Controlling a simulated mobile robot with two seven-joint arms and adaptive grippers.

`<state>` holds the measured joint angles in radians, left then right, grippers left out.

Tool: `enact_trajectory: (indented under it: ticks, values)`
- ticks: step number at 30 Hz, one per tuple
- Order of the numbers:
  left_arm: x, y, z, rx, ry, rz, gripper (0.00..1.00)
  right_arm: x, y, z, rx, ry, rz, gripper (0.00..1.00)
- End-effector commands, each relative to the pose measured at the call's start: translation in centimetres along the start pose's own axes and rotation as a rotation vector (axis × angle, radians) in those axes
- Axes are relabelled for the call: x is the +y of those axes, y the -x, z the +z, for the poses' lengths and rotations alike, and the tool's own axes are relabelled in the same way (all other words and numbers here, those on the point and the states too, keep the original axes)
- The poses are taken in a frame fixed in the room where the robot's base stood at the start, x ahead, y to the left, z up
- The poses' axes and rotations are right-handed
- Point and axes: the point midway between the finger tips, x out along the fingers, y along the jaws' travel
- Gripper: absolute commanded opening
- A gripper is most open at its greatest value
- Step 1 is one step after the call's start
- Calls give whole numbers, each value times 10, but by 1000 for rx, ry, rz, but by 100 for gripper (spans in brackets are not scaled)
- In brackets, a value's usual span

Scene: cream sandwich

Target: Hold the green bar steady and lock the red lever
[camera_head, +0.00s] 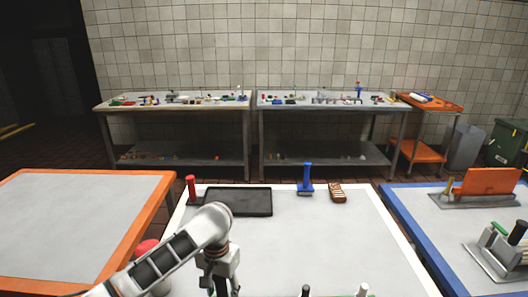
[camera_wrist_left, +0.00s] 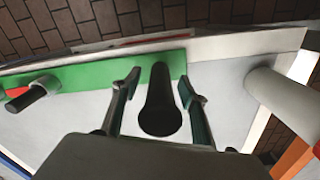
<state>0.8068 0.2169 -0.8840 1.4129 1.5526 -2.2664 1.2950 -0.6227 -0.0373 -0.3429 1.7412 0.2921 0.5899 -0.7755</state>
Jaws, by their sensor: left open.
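The green bar (camera_wrist_left: 110,72) lies flat along the table edge in the left wrist view. A black upright handle (camera_wrist_left: 160,105) stands at its right end. My left gripper (camera_wrist_left: 160,84) is open, with one finger on each side of this handle; I cannot tell whether they touch it. A black knob (camera_wrist_left: 38,94) stands at the bar's left end, with a small red part (camera_wrist_left: 17,92) beside it, perhaps the red lever, mostly hidden. In the head view my left gripper (camera_head: 219,272) points down at the table's front. My right gripper is in neither view.
On the white table (camera_head: 330,235) are a dark tray (camera_head: 238,202), a blue upright piece (camera_head: 306,180), a brown block (camera_head: 338,193) and a red handle (camera_head: 191,188). A black knob (camera_head: 305,291) and a white knob (camera_head: 362,290) show at the front. The table's middle is clear.

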Motion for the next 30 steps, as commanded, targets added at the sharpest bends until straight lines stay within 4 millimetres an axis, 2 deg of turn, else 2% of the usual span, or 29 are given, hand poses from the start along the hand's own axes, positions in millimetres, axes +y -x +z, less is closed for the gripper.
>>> enact_trajectory:
  ticks: [18,23,30]
  values:
    - [-1,57,-1,3,-1,-2,43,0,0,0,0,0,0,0]
    - [0,66,0,1,-1,-1,43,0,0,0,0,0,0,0]
    - [0,67,0,0,0,0,43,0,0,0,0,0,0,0]
